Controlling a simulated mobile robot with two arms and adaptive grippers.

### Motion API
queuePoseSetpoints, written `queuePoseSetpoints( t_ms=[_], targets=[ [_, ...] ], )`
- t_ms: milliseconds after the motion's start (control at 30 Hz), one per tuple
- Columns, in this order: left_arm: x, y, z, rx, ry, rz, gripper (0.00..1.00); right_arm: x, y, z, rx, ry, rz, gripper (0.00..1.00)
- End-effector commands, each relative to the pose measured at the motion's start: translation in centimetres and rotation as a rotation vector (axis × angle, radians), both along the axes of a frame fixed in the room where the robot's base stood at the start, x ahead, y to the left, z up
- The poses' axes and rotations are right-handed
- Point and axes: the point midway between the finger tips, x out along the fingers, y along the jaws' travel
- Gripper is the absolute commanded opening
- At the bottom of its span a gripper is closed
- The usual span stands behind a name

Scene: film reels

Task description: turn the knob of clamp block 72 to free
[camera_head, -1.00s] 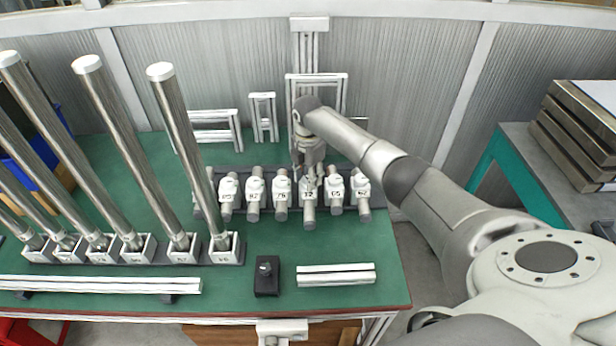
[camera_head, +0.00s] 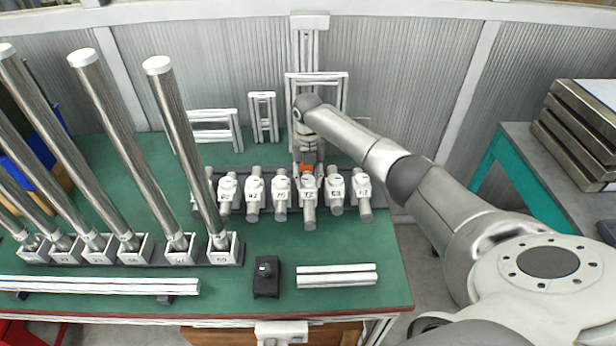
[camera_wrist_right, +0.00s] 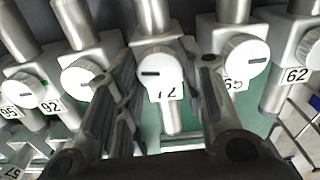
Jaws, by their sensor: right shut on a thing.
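Clamp block 72 (camera_head: 309,196) is a white-grey block with a round bar through it, in a row of similar blocks on the green bench. In the right wrist view its round white knob (camera_wrist_right: 159,71) has a dark slot lying nearly level. Its label is partly covered below the knob. My right gripper (camera_wrist_right: 170,66) reaches down from behind the row, with one finger on each side of this knob, shut on it. In the head view the gripper (camera_head: 307,170) hides the top of block 72. A small orange patch shows there. My left gripper is out of view.
Neighbouring clamp block 65 (camera_head: 335,192) and block 62 (camera_head: 363,192) stand close on the right. Tall steel rollers (camera_head: 185,150) stand in sockets at the left. A small black box with a knob (camera_head: 266,280) and white rails (camera_head: 336,275) lie in front, with bare bench between.

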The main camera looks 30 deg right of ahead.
Motion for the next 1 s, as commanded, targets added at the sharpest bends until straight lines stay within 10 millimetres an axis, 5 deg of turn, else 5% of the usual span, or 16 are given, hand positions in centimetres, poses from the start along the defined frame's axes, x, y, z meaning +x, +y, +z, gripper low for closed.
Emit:
queuePoseSetpoints(
  t_ms=[867,900,1000],
  targets=[
    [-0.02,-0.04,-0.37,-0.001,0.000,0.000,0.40,0.09,-0.03,0.11,-0.001,-0.003,0.168,0.12],
    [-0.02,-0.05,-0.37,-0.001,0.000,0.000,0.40,0.09,-0.03,0.11,-0.001,-0.003,0.168,0.37],
    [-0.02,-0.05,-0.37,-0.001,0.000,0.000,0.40,0.08,-0.02,0.11,-0.001,-0.003,0.168,0.50]
  ],
)
